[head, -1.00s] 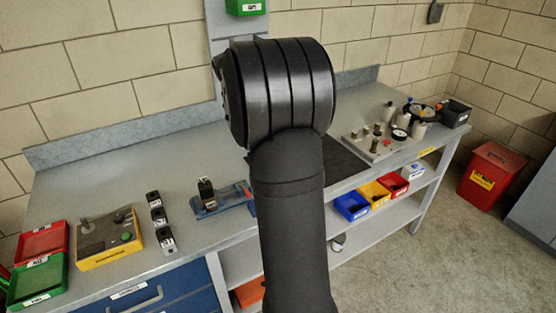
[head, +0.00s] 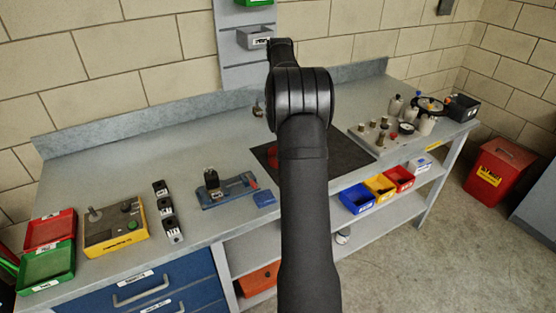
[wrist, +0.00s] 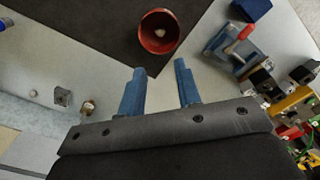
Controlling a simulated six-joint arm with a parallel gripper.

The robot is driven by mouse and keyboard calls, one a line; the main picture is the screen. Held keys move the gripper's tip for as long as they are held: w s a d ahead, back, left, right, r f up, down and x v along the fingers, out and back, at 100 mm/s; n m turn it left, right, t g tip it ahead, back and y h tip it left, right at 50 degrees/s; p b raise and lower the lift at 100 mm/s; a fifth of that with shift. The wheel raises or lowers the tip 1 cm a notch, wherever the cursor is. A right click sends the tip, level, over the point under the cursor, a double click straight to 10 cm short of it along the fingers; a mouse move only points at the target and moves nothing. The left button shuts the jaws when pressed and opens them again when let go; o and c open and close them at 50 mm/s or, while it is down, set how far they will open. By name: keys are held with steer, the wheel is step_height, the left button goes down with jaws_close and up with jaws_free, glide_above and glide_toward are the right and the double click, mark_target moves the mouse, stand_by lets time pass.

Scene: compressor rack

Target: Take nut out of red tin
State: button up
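The red tin (wrist: 146,40) stands upright on the dark mat in the wrist view, a round open tin ahead of my fingertips. In the head view only a red bit of the tin (head: 272,157) shows beside my arm. A small pale nut (wrist: 159,33) lies inside on the tin's floor. My gripper (wrist: 160,72) is open, its two blue fingers apart with nothing between them, and is above and short of the tin. In the head view my arm hides the gripper.
The dark mat (head: 345,157) lies mid-bench. A blue vise (head: 226,189) and blue block (head: 264,198) are left of it; a fixture plate with several posts (head: 365,143) is to the right. Small metal parts (wrist: 63,97) lie left in the wrist view.

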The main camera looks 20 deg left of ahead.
step_height(320, 180, down, 17)
steer(key=shift+r, duration=0.15)
jaws_close()
stand_by(0.4)
